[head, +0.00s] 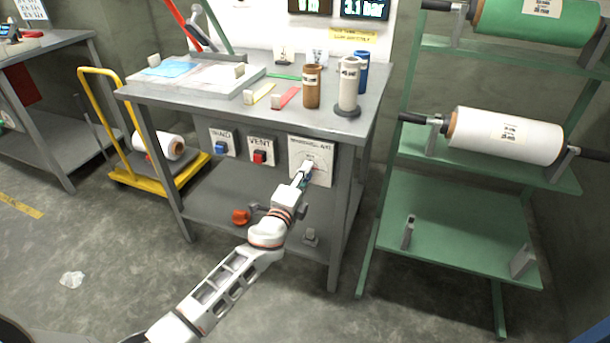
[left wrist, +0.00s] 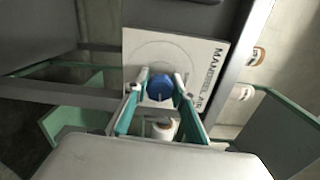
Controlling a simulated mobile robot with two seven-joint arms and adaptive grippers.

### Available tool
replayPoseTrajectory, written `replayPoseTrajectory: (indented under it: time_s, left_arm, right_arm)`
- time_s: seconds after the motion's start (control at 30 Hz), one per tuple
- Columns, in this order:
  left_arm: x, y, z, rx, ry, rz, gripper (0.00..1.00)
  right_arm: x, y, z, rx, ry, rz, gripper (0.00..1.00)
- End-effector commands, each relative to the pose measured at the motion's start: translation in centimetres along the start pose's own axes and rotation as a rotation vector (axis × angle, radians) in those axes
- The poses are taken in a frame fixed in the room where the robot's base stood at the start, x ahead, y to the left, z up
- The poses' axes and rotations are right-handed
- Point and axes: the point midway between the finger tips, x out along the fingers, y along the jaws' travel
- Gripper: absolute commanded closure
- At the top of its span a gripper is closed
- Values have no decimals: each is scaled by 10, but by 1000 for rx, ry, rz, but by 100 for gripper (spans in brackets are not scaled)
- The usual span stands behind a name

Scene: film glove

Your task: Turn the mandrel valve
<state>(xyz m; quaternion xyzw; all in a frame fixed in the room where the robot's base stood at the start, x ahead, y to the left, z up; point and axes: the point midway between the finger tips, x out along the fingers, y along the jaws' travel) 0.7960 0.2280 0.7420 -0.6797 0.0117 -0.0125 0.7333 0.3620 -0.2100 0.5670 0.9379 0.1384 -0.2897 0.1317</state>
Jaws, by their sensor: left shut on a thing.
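The mandrel valve is a round blue knob (left wrist: 160,87) on a white plate (left wrist: 205,65) marked "MANDREL AIR" in the left wrist view. The plate (head: 321,151) also shows in the head view, below the front edge of the grey workbench at its right end. My left gripper (left wrist: 161,80) has one finger on each side of the knob, shut on it. In the head view, my left gripper (head: 306,169) reaches up to the plate and hides the knob. My right gripper is not in view.
Two more panels, one with a blue button (head: 221,147) and one marked "VENT" with a red button (head: 260,156), sit left of the plate. An orange knob (head: 240,216) is below. A green rack (head: 450,220) with rolls stands right, a yellow cart (head: 125,177) left.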

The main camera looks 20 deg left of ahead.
Motion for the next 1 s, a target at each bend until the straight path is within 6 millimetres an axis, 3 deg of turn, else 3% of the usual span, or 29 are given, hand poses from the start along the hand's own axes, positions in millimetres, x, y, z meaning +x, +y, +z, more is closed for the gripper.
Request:
replayPoseTrajectory:
  time_s: [0.33,0.87,0.9,0.97,1.0]
  left_arm:
    - [0,0,0,142,0,1,97]
    - [0,0,0,167,0,1,97]
    - [0,0,0,167,-1,1,73]
    - [0,0,0,166,0,1,58]
    - [0,0,0,166,0,1,58]
  right_arm:
    - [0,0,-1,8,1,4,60]
    - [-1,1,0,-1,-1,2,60]
    - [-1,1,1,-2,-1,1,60]
    - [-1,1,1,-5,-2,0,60]
    - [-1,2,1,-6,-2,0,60]
